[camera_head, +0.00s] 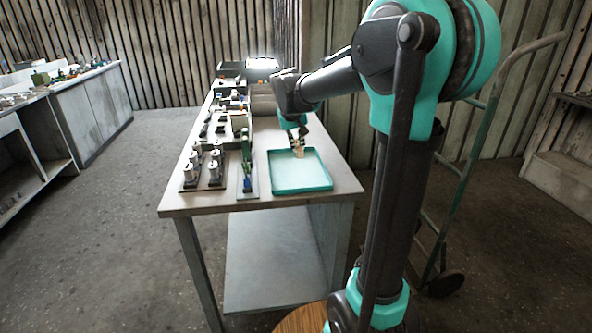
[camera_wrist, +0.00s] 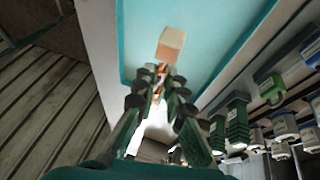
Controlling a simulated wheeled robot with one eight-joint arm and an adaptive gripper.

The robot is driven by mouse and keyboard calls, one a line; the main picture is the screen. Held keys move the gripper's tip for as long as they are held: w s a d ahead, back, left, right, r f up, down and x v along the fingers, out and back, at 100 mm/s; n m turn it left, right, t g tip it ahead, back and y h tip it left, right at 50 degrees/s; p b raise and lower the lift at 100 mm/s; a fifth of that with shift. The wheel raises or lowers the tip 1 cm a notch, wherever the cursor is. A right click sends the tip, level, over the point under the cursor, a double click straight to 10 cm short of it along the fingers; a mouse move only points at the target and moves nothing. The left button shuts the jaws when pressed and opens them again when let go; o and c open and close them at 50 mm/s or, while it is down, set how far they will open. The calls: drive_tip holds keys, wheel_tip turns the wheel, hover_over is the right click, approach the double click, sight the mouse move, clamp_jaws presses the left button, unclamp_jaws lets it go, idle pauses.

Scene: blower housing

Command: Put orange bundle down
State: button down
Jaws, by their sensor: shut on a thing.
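My gripper (camera_wrist: 160,84) is shut on the orange bundle (camera_wrist: 158,80), of which only a small coppery-orange part shows between the fingers. A pale tan block-like end (camera_wrist: 171,42) shows just beyond the fingertips; I cannot tell for sure whether it is joined to the orange part. In the head view, my gripper (camera_head: 298,137) points down over the back part of the teal tray (camera_head: 302,187), with a tan piece at its tips. The tray floor looks otherwise empty. I cannot tell whether the held thing touches the tray.
The tray lies at the right front of the workbench (camera_head: 180,208). To its left stand a narrow plate with a green and blue part (camera_head: 247,180) and a rack of metal cylinders (camera_head: 203,168). Grey bins (camera_head: 262,68) stand at the bench's far end.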

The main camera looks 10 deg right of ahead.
sight(299, 175)
wheel_tip(299, 175, down, 10)
drive_tip(key=shift+d+r, duration=0.1)
drive_tip(key=shift+r, duration=0.05)
idle(0.3)
drive_tip(key=c, duration=1.6)
unclamp_jaws()
drive_tip(key=v, duration=1.2)
drive_tip(key=s+d+f+y, duration=0.1)
drive_tip(key=s+d+f, duration=0.2)
drive_tip(key=s+f, duration=0.7)
drive_tip(key=s+d+f+y, duration=0.1)
drive_tip(key=s+d+f, duration=0.2)
drive_tip(key=s+f, duration=0.7)
drive_tip(key=s, duration=0.5)
drive_tip(key=shift+d, duration=0.1)
